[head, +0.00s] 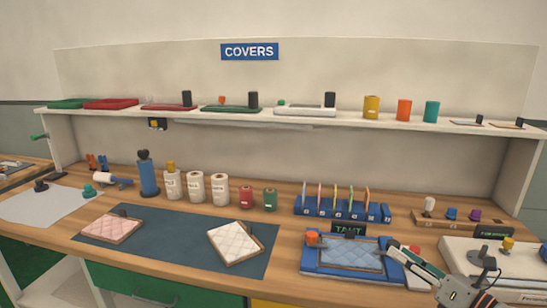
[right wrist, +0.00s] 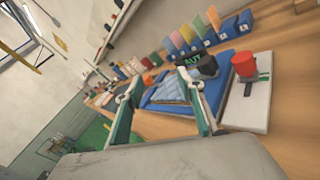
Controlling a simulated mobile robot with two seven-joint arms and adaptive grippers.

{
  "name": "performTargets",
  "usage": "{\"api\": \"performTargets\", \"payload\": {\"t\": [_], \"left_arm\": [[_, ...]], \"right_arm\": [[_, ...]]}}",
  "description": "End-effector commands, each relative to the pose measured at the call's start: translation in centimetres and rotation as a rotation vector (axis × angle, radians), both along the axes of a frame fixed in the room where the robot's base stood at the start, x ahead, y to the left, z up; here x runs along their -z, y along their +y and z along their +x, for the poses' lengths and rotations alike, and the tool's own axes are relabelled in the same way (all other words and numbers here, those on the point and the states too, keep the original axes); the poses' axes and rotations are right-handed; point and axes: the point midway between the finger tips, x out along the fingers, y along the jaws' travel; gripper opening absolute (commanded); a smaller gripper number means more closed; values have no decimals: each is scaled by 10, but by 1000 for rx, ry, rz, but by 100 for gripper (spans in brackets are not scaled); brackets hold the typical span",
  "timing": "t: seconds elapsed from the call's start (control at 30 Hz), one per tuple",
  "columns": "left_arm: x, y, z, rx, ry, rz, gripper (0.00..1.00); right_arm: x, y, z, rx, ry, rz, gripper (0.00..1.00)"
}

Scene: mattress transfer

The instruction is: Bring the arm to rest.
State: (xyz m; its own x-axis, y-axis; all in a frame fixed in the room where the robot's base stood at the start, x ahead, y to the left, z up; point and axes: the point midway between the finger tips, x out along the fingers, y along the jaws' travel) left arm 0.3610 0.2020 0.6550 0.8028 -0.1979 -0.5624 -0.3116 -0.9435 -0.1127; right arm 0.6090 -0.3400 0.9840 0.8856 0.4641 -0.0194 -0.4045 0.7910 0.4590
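My right gripper (head: 394,249) comes in from the lower right in the head view, over the right edge of a blue tray (head: 312,268). In the right wrist view its two fingers (right wrist: 163,92) stand wide apart with nothing between them. A grey-blue quilted mattress (head: 350,254) lies flat in the tray; it also shows beyond the fingers in the right wrist view (right wrist: 172,86). Whether the fingertips touch the tray cannot be told. My left gripper is in neither view.
A pink mattress (head: 112,228) and a white mattress (head: 236,242) lie on a dark mat (head: 180,240). A blue rack (head: 345,209) with several coloured cards stands behind the tray. A white base (head: 515,262) is at right. A shelf (head: 300,120) runs above the bench.

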Motion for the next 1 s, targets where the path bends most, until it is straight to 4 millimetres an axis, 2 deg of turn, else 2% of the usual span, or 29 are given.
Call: {"api": "performTargets", "payload": {"t": [0.03, 0.1, 0.2, 0.27, 0.37, 0.5, 0.57, 0.7, 0.8, 1.0], "left_arm": [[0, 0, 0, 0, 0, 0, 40], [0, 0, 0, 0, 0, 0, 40], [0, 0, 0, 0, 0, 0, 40], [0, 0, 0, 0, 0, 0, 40], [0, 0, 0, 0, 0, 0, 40], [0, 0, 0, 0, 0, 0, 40], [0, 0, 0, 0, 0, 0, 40], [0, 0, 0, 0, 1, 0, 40], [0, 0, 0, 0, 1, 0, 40], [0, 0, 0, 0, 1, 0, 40]], "right_arm": [[-8, 14, -9, 25, -17, 146, 38], [-21, 19, -18, 86, -39, 340, 38], [-27, 9, -32, 213, -44, 603, 38], [-23, -4, -42, 307, -34, 750, 38], [-2, -28, -63, 490, 10, 971, 38], [50, -55, -105, 777, 125, 1222, 38], [74, -60, -125, 889, 183, 1297, 38], [116, -61, -165, 1079, 306, 1403, 38], [138, -56, -188, 1178, 383, 1447, 38], [169, -42, -230, 1330, 521, 1503, 38]]}}
